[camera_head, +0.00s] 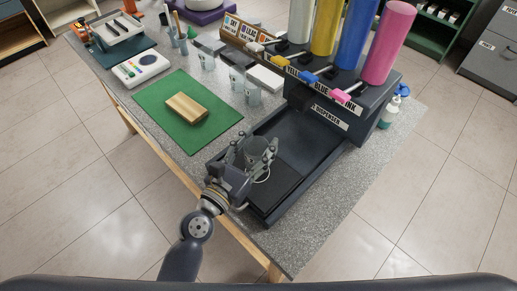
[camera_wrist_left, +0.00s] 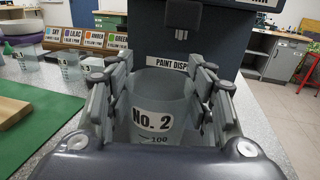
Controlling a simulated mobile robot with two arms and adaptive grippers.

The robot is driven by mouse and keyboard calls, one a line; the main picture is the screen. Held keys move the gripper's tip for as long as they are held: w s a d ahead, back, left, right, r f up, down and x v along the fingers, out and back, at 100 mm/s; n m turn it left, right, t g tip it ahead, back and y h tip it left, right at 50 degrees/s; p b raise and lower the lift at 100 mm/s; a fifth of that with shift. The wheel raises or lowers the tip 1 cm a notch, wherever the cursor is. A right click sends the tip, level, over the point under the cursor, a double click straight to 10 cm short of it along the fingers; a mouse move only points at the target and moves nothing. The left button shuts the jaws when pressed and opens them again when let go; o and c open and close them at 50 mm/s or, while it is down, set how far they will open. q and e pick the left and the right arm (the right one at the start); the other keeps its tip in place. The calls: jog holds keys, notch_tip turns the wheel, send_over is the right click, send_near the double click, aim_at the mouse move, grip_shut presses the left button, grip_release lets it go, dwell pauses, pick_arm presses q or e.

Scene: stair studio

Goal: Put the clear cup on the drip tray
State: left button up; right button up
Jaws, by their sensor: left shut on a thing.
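My left gripper (camera_head: 252,158) is shut on a clear cup (camera_head: 257,159). The cup is upright between the fingers and carries a "No. 2" label in the left wrist view (camera_wrist_left: 155,110). The cup is over the near part of the dark drip tray (camera_head: 285,190) of the paint dispenser (camera_head: 335,110). Whether its base touches the tray is hidden by the gripper. In the left wrist view the gripper (camera_wrist_left: 160,85) has fingers on both sides of the cup. My right gripper is not in view.
Several clear cups (camera_head: 237,79) stand left of the dispenser. A wooden block (camera_head: 187,108) lies on a green mat (camera_head: 150,112). A white device (camera_head: 140,68) is farther left. Coloured tubes (camera_head: 388,42) rise from the dispenser. The grey table (camera_head: 345,185) is bare right of the tray.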

aim_at(262, 149)
pick_arm(q)
jog(key=shift+w+d+f, duration=0.2)
notch_tip(262, 149, down, 3)
jog(key=shift+s+r+b, duration=0.1)
jog(key=shift+r+b, duration=0.1)
jog(key=shift+b, duration=0.5)
jog(key=shift+f, duration=0.3)
jog(key=shift+a, duration=0.1)
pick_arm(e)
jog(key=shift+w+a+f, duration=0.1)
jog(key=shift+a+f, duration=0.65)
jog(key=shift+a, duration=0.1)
pick_arm(q)
jog(key=o, duration=0.6)
jog(key=shift+f, duration=0.2)
jog(key=o, duration=0.4)
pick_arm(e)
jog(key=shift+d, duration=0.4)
pick_arm(q)
jog(key=shift+r, duration=0.1)
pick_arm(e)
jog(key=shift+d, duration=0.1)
